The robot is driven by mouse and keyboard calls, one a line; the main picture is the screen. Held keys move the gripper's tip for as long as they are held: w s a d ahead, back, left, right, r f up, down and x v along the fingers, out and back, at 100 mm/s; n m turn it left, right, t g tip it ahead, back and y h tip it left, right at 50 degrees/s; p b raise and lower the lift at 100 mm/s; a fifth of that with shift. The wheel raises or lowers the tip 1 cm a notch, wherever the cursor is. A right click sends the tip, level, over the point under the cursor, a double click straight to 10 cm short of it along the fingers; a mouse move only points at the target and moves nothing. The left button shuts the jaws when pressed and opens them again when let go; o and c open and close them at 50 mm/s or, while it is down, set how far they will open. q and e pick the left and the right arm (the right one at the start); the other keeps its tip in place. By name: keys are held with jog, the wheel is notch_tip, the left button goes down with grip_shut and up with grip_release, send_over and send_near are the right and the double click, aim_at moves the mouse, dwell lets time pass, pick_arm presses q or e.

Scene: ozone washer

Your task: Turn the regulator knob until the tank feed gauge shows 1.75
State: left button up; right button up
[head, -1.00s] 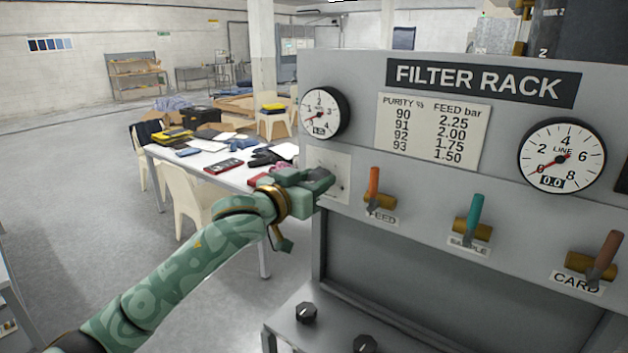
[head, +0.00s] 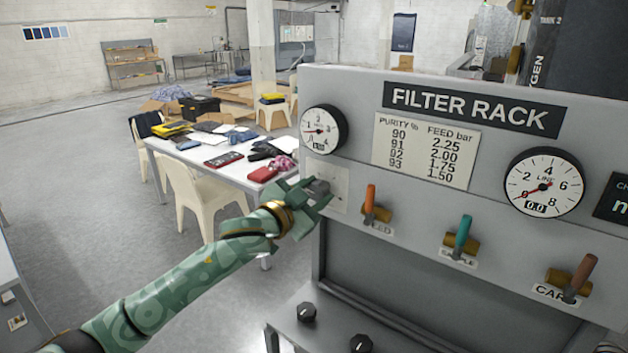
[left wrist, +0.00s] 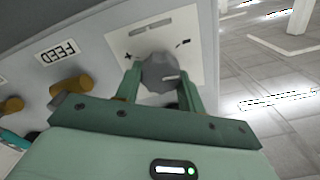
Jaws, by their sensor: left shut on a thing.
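The regulator knob (left wrist: 160,73) is a dark grey round knob on a white plate (left wrist: 188,28) with plus and minus marks. My left gripper (left wrist: 158,88) has one finger on each side of it and is shut on it. In the head view the left gripper (head: 312,192) covers most of the knob at the panel's left edge. The tank feed gauge (head: 323,130) is the round white dial above the plate. Its red needle points about left, and its small digital window seems to read 1.50, though it is blurred. My right gripper is not in view.
The FEED valve (head: 370,200), with an orange handle, sits close right of the left gripper. The SAMPLE valve (head: 462,235) and CARD valve (head: 578,278) are farther right. A cluttered table (head: 215,153) and chairs stand behind my left arm. Two black knobs are on the lower ledge.

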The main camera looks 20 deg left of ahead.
pick_arm(q)
jog(key=m+p, duration=0.3)
jog(key=m, duration=0.1)
jog(key=shift+m, duration=0.3)
jog(key=m+p, duration=0.1)
jog(key=m, duration=0.1)
jog(key=shift+d+m, duration=0.1)
jog(key=shift+m, duration=0.2)
jog(key=shift+f+m+p, duration=0.2)
jog(key=shift+m+p, duration=0.55)
jog(key=shift+m, duration=0.55)
jog(key=o, duration=1)
